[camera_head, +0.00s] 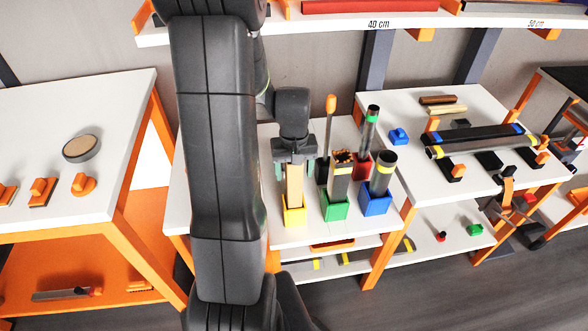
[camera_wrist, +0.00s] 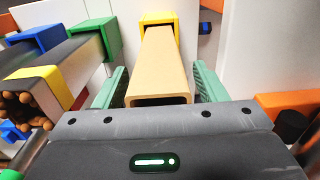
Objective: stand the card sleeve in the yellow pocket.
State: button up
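The card sleeve (camera_head: 294,186) is a tan, hollow, square tube. It stands upright with its lower end inside the yellow pocket (camera_head: 294,215) at the front left of the pocket group. In the wrist view the sleeve (camera_wrist: 160,72) runs away from me into the yellow pocket (camera_wrist: 172,18), its open top end nearest me. My gripper (camera_head: 294,166) is above the pocket, at the sleeve's upper part. In the wrist view its green fingers (camera_wrist: 160,68) are on either side of the sleeve, with a narrow gap visible on each side. The gripper is open. The sleeve's bottom is hidden in the pocket.
A red pocket (camera_head: 361,166) behind holds another tube, and an orange-topped rod (camera_head: 330,115) stands nearby. A white shelf (camera_head: 350,20) runs above. The table front (camera_head: 310,236) is bare.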

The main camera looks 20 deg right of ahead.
notch_tip(320, 180, up, 14)
jog(key=shift+p, duration=0.35)
jog(key=shift+f, duration=0.1)
dwell(0.4)
notch_tip(320, 180, down, 13)
jog(key=shift+r+p, duration=0.4)
jog(key=shift+r, duration=0.1)
dwell(0.4)
dwell(0.3)
